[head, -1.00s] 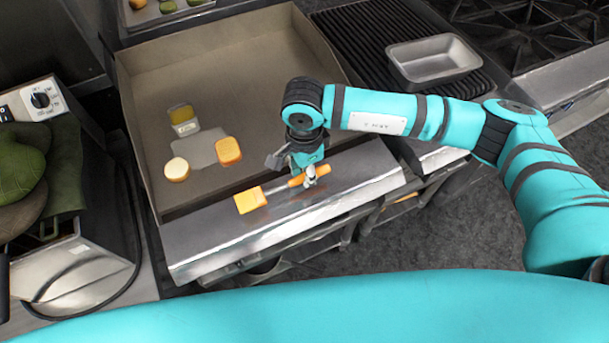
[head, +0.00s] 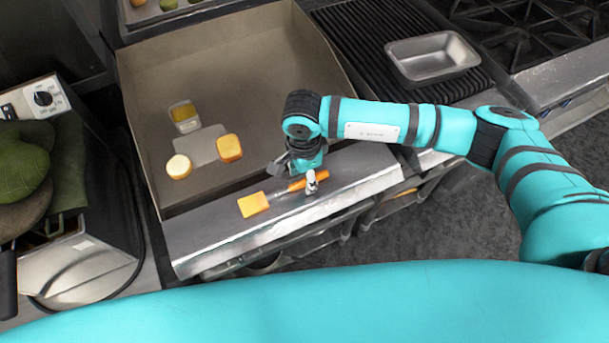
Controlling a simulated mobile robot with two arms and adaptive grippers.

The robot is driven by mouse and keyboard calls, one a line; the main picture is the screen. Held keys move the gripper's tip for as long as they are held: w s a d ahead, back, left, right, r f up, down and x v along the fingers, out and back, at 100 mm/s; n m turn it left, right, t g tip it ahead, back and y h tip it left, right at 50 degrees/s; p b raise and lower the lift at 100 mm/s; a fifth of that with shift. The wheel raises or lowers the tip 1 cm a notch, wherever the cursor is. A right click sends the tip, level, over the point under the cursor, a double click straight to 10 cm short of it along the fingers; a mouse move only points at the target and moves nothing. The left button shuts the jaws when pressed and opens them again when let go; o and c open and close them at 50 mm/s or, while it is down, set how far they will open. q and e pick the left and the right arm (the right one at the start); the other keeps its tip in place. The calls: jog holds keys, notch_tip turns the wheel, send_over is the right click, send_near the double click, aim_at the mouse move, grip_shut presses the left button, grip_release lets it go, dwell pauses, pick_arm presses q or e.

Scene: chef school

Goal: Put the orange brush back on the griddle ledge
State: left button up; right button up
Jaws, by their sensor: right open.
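My left gripper is not in view.
The griddle (head: 240,75) has raised side walls and holds a spatula (head: 208,145) and several food pieces. A metal loaf pan (head: 432,57) stands on the ribbed grill at right. The ledge's left end is clear.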

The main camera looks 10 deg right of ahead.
notch_tip(320, 180, up, 11)
jog(key=b, duration=0.2)
jog(key=shift+r+b, duration=0.15)
jog(key=shift+b, duration=0.15)
